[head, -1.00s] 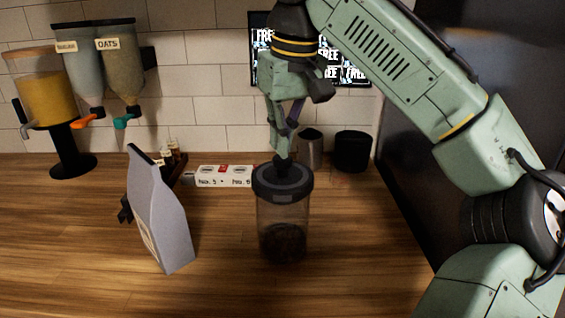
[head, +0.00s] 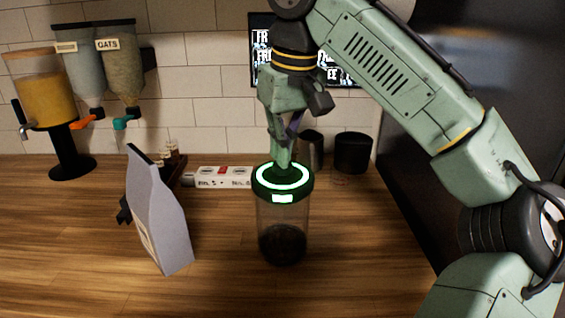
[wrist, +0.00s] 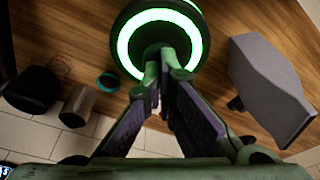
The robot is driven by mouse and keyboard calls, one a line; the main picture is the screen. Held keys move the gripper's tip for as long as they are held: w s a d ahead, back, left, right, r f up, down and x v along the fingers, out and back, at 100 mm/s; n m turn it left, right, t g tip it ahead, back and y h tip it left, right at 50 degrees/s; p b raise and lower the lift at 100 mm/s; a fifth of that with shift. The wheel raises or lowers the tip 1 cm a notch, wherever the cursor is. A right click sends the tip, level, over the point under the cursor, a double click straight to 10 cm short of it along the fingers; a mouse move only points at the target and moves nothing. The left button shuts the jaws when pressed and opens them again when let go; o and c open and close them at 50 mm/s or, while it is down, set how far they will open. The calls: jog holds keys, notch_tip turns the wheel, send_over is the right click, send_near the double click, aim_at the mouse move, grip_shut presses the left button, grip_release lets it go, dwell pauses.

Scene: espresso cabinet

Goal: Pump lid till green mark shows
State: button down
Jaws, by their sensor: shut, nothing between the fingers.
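A clear canister (head: 282,228) with dark contents at its bottom stands upright on the wooden counter. Its dark round lid (head: 265,183) shows a bright green-white glowing ring, and a small green-white mark (head: 283,198) glows on the lid's front side. My gripper (head: 283,164) points down at the middle of the lid, its fingers shut with nothing between them. In the wrist view the fingertips (wrist: 166,52) are over the lid's centre inside the glowing ring (wrist: 126,48). They hide part of the centre knob, and whether they touch it is hard to tell.
A grey bag (head: 160,215) stands left of the canister. A white box (head: 222,177) lies behind it. A metal cup (head: 311,150) and a black cup (head: 352,152) stand at the back right. Dispensers (head: 122,70) are at the back left. The front counter is clear.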

jog(key=p+v, duration=0.2)
jog(key=p, duration=0.1)
jog(key=shift+w+a+r, duration=0.1)
jog(key=shift+w+r, duration=0.05)
jog(key=shift+r, duration=0.25)
jog(key=shift+w+a+v, duration=0.1)
jog(key=shift+w+v, duration=0.1)
jog(key=shift+v, duration=0.85)
jog(key=shift+w+a+v, duration=0.1)
jog(key=shift+w+v, duration=0.05)
jog(key=shift+v, duration=0.95)
